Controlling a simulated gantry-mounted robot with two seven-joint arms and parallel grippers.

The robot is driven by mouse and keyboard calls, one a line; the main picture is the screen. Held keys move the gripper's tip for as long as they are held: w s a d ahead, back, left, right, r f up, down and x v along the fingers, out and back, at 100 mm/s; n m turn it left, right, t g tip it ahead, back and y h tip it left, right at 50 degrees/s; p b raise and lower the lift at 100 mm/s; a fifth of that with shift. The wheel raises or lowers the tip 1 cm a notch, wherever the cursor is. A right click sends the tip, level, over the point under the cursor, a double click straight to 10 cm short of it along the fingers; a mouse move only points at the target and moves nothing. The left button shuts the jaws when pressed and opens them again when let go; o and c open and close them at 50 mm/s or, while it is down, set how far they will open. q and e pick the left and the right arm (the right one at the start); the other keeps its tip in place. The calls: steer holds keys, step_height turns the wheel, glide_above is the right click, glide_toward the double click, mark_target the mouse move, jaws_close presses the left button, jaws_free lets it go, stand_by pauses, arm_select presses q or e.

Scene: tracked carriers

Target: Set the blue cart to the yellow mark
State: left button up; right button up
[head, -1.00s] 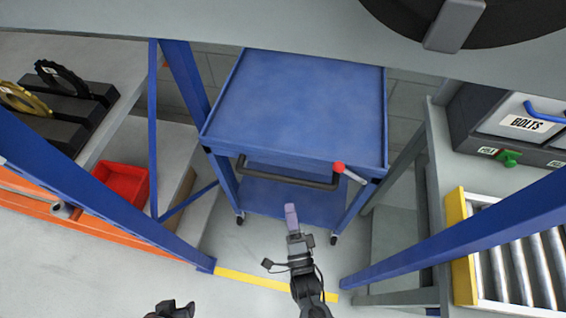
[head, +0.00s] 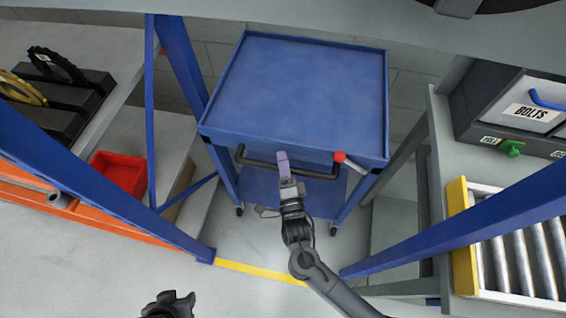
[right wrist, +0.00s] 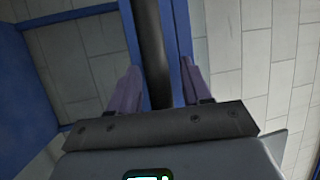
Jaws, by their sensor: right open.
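The blue cart (head: 300,95) stands on casters between blue posts, with a flat rimmed top and a lower shelf. Its black handle (head: 315,175) runs along the near side, with a red-knobbed lever (head: 340,157) at its right. The yellow mark (head: 262,273) is a stripe on the floor, on the near side of the cart. My right gripper (head: 283,163) is at the handle; in the right wrist view its open fingers (right wrist: 160,85) stand on either side of the dark handle bar (right wrist: 153,50). My left gripper (head: 172,304) shows only partly at the bottom edge.
Blue posts (head: 110,190) and (head: 470,228) flank the cart. At left is a shelf with a red bin (head: 120,172). At right are a bolts drawer (head: 530,112) and a roller conveyor (head: 525,258). The floor in front of the stripe is open.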

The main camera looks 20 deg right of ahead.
steer(key=shift+w, duration=0.15)
jaws_close()
steer(key=shift+d+r, duration=0.1)
stand_by(0.3)
